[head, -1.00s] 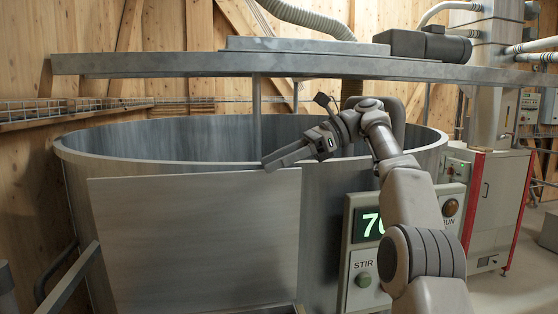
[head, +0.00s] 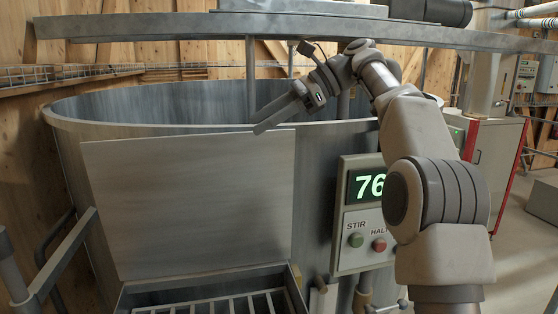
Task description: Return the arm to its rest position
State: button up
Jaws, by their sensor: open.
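My gripper (head: 272,120) points down and to the left in front of the near rim of the large grey mixer tub (head: 88,125). It holds nothing that I can see. The two fingers overlap from this angle, so the gap between them is hard to make out. My arm is raised on the right and bent at the elbow, with its forearm reaching left to the gripper. I cannot tell whether the gripper touches the rim.
A control panel (head: 348,255) reads 76 and has a green STIR button (head: 356,240) and a red button (head: 379,244); my arm hides its right part. A metal beam (head: 150,26) spans above the tub. A slatted trough (head: 215,303) juts out below. A red-edged cabinet (head: 497,150) stands right.

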jog(key=s+d+f+n+t+h, duration=0.2)
jog(key=s+d+f+n+h, duration=0.3)
jog(key=s+f, duration=0.4)
jog(key=s+d+f+n+t+h, duration=0.3)
jog(key=s+d+f, duration=0.35)
jog(key=s, duration=0.55)
jog(key=s+d+f+n+t+h, duration=0.2)
jog(key=s+d+f+n+h, duration=0.3)
jog(key=s+f, duration=0.4)
notch_tip(320, 180, down, 6)
jog(key=n+y+b, duration=0.1)
jog(key=b, duration=0.6)
jog(key=shift+s+d+f, duration=0.2)
jog(key=shift+s+d, duration=0.1)
jog(key=shift+s, duration=0.1)
jog(key=shift+a, duration=0.2)
